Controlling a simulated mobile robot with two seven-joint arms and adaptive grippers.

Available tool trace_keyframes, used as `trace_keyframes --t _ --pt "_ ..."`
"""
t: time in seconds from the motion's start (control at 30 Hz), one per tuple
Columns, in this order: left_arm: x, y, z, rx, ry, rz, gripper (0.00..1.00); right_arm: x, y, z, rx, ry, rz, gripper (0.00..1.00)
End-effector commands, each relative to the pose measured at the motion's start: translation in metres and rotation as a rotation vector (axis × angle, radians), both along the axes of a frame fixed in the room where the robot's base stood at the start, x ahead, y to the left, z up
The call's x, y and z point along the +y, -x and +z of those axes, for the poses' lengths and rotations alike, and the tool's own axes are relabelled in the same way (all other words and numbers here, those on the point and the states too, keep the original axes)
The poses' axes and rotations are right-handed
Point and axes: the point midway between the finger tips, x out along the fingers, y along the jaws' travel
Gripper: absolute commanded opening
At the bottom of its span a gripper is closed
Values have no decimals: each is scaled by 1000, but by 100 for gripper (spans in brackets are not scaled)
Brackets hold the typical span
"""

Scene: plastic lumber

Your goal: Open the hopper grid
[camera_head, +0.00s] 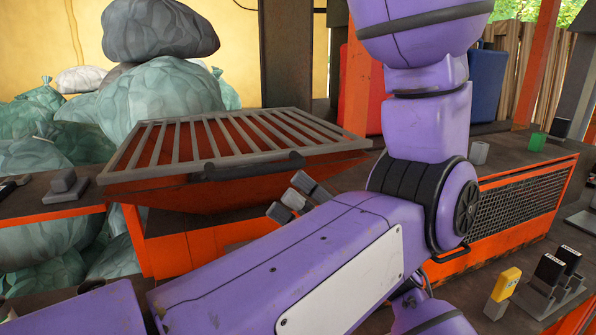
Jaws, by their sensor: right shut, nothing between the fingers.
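The hopper grid (203,141) is a grey barred frame lying flat over the red hopper (210,196), so it is down. A dark handle (247,166) sticks out from its near edge. My right gripper (296,198) shows only in part, as grey fingers just below and right of the handle, behind my purple arm. Its fingers are shut and empty. A small gap seems to separate them from the handle; contact cannot be told for sure. The rest of the gripper is hidden by the arm. My left gripper is not in view.
Full bags (155,95) are piled behind and left of the hopper. An orange-framed mesh panel (520,205) stands at right. Yellow (507,284) and black (548,270) switch-like blocks sit at lower right. A grey block (65,186) sits at left. My arm covers much of the foreground.

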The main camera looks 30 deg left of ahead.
Motion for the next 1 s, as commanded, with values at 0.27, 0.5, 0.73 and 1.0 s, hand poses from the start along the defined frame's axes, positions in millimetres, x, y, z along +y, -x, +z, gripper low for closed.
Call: trace_keyframes --t 0.27,0.5,0.73,1.0 --pt "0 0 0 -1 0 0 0 -1 1 8 -1 -1 2 0" --pt "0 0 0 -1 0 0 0 -1 1 8 -1 -1 2 0" --pt "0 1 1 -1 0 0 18 -1 1 8 -1 -1 1 0" --pt "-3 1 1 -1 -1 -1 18 -1 1 8 -1 -2 1 0"
